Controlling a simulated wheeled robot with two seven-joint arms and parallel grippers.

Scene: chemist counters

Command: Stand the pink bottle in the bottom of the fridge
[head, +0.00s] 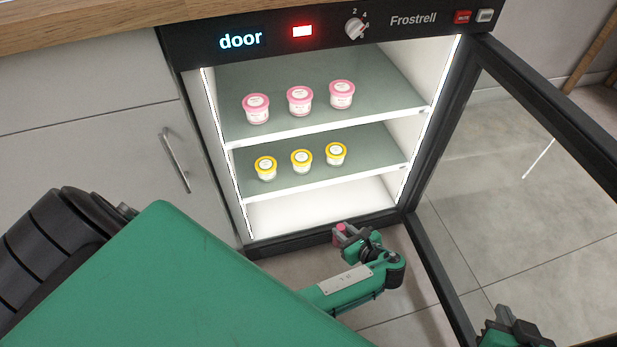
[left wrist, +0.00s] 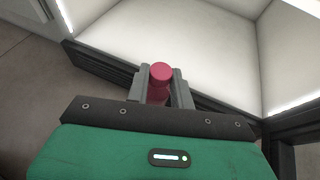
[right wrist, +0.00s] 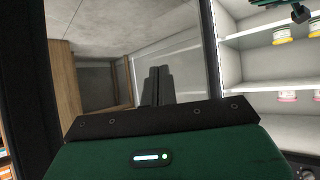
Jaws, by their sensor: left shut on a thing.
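The pink bottle (left wrist: 160,73) is between the two fingers of my left gripper (left wrist: 162,85), which is shut on it. In the head view, a small bit of its pink (head: 340,228) shows at my left gripper (head: 350,235), just in front of the fridge's bottom edge. The fridge (head: 252,250) is open and lit. Its white bottom (head: 320,208) is bare where I can see it, and the left wrist view shows it beyond the bottle. My right gripper (right wrist: 157,86) is shut and empty, near the glass door; part of it shows low in the head view.
The upper shelf (head: 390,92) holds three pink-lidded tubs (head: 300,100). The lower shelf (head: 380,160) holds three yellow-lidded tubs (head: 302,161), above the bottom space. The glass door (head: 440,190) stands open at the right. A cabinet (head: 95,110) is at the left.

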